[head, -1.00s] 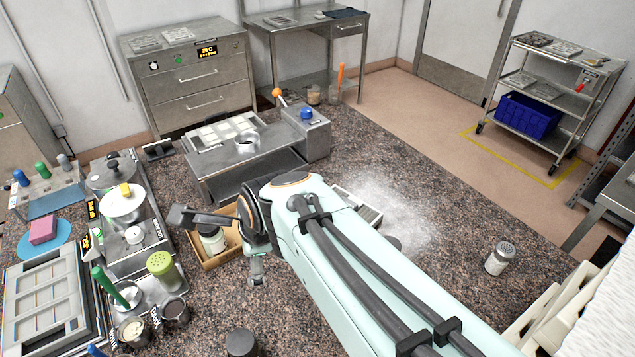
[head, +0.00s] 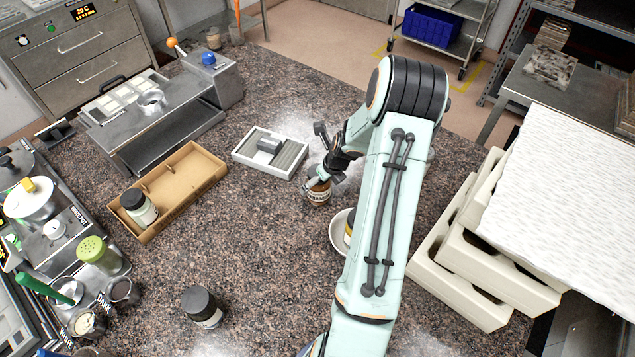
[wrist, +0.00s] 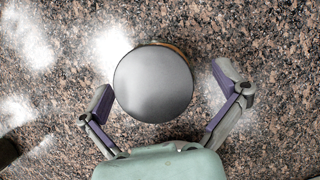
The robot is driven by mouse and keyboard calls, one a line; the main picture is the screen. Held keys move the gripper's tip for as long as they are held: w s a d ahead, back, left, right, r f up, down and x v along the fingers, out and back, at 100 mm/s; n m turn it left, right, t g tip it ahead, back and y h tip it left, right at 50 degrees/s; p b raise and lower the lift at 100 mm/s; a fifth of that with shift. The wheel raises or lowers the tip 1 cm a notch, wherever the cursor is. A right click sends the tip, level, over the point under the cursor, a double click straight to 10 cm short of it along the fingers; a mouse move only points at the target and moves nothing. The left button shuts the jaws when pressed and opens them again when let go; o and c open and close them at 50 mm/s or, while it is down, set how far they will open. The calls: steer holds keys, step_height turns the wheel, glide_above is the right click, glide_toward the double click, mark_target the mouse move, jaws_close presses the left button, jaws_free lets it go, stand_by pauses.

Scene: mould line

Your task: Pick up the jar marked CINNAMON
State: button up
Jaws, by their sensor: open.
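A brown jar with a pale label (head: 318,194) stands on the granite counter in the head view. Its small lettering looks like CINNAMON, partly blurred and partly covered by my gripper (head: 325,174). In the wrist view its round dark grey lid (wrist: 153,84) is seen from above, between the two fingers. My gripper (wrist: 165,88) is open around the lid, with the left finger close to the rim and a wider gap on the right. I cannot tell whether the left finger touches.
A white bowl (head: 338,238) holding a partly hidden item is close to my arm. A grey-and-white tray (head: 270,153) lies behind. A cardboard box (head: 205,163) holds a jar (head: 138,207); another dark-lidded jar (head: 202,307) stands in front. Cream moulds (head: 460,265) are stacked right.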

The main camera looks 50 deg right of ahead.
steer(key=shift+w+f, duration=0.25)
steer(key=shift+f, duration=0.25)
steer(key=c, duration=1.3)
